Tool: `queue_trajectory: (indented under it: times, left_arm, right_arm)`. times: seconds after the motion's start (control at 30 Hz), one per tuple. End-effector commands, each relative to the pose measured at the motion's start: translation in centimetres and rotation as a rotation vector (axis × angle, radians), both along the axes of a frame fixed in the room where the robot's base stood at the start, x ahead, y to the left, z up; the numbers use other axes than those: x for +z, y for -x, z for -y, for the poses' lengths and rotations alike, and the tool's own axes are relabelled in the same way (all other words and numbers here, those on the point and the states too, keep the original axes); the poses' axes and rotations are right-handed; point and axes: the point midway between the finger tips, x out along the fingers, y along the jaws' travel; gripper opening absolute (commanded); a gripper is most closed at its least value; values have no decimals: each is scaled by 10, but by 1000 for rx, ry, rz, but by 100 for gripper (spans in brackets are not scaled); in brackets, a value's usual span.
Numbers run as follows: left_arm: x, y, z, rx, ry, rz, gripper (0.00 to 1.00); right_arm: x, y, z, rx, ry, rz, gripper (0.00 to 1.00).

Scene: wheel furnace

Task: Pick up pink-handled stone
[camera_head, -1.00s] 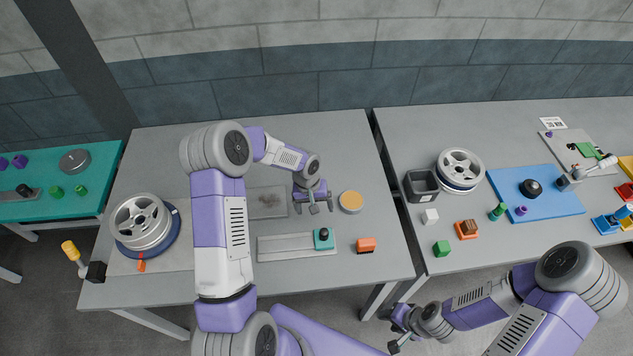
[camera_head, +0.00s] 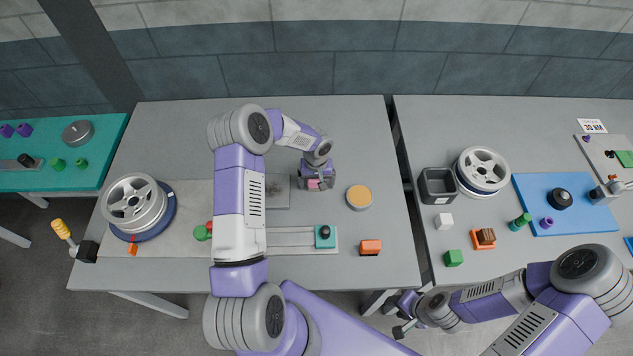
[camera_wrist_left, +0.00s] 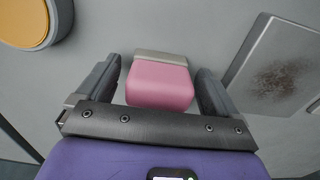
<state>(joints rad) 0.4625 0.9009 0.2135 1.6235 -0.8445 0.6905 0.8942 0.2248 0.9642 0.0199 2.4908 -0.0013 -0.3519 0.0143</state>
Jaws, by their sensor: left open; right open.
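The pink-handled stone shows in the left wrist view as a pink handle (camera_wrist_left: 160,87) with a grey stone edge at its far side. In the head view only a small pink part (camera_head: 314,184) shows under my left gripper (camera_head: 315,187). My left gripper, also in the left wrist view (camera_wrist_left: 156,82), is open, with one finger on each side of the pink handle. Gaps show between the handle and both fingers. My right gripper (camera_head: 403,318) is open and empty, low in front of the tables.
A stained grey plate (camera_head: 278,190) lies left of the gripper and a yellow-topped round tin (camera_head: 358,197) right of it. A rail with a teal block (camera_head: 325,237) and an orange block (camera_head: 370,247) are nearer. A wheel (camera_head: 136,205) stands at the left.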

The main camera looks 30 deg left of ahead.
Motion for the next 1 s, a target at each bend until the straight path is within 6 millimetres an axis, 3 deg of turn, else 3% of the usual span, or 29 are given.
queue_trajectory:
  times: [0.23,0.63,0.87,1.0]
  left_arm:
    - [-1,0,0,0,-1,1,91]
    - [-1,0,0,0,0,0,30]
    - [1,-1,0,0,0,2,30]
    - [15,-1,-1,0,-2,3,30]
  right_arm:
    - [0,0,0,0,0,0,43]
    - [0,0,0,0,0,0,43]
    - [0,0,0,0,0,0,43]
    - [-1,0,0,0,0,0,43]
